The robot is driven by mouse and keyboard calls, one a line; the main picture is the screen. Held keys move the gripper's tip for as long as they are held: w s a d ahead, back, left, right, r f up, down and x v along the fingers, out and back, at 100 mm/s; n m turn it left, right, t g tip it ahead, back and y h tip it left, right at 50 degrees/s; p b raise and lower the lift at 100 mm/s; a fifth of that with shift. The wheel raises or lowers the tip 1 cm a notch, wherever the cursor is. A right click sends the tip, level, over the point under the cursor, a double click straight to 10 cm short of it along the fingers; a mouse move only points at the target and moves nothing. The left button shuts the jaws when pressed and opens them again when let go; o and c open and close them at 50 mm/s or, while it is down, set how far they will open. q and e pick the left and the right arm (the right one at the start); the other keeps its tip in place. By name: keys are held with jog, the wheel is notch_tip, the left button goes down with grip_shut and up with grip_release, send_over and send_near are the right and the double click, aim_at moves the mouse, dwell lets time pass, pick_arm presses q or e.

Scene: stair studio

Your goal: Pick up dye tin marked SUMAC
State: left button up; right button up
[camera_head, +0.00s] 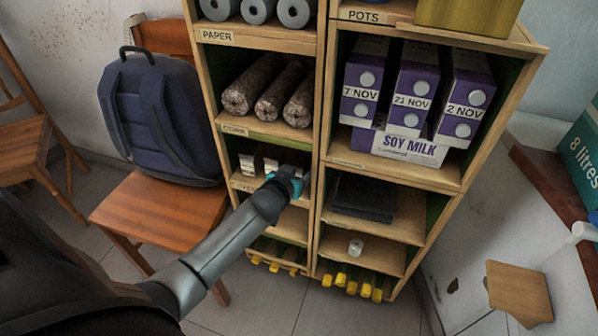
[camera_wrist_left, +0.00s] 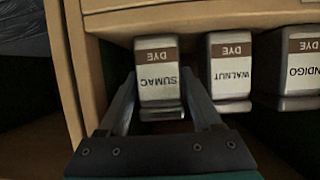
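The dye tin marked SUMAC (camera_wrist_left: 157,75) shows in the left wrist view, pale with a brown DYE band, its lettering upside down. My left gripper (camera_wrist_left: 159,72) has one finger on each side of this tin. The fingers look parted, with thin gaps beside the tin, and firm contact is not visible. In the head view my left gripper (camera_head: 290,181) reaches into the dye compartment and hides the SUMAC tin. My right gripper is in neither view.
The WALNUT tin (camera_wrist_left: 230,72) stands close beside the gripper's right finger in the wrist view, with the INDIGO tin (camera_wrist_left: 299,68) beyond it. A wooden upright (camera_wrist_left: 66,75) is close on the other side. A chair (camera_head: 165,212) with a backpack (camera_head: 160,120) stands left of the shelves.

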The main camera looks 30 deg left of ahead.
pick_arm(q)
grip_shut()
dwell(0.3)
jog(key=shift+r, duration=0.15)
